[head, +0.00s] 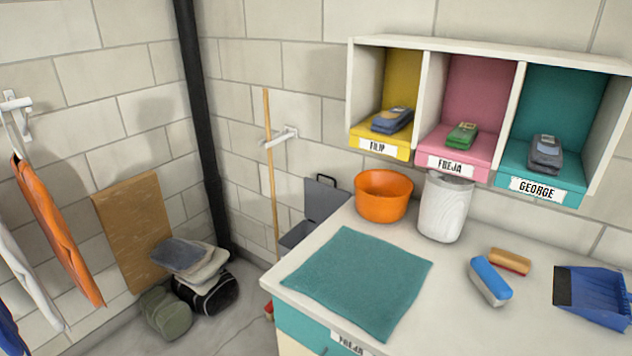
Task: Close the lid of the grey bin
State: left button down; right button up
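The grey bin (298,236) stands on the floor behind the left end of the white counter, in the corner by the wall. Its dark grey lid (324,201) is raised, leaning up towards the wall, with a black handle at its top edge. The counter hides most of the bin's lower body and its right side. Neither of my grippers is in the head view.
The white counter (455,265) carries a teal cloth (358,280), an orange bowl (383,196), a white container (444,207), brushes and a blue dustpan (595,295). A wooden broom handle (270,165) stands left of the bin. Bags (205,290) lie on the floor further left.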

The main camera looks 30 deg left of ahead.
aim_at(321, 199)
jog(key=k+z, duration=0.5)
jog(key=k+l+z, duration=0.25)
jog(key=z, duration=0.25)
jog(key=j+z, duration=0.45)
jog(key=j, duration=2.4)
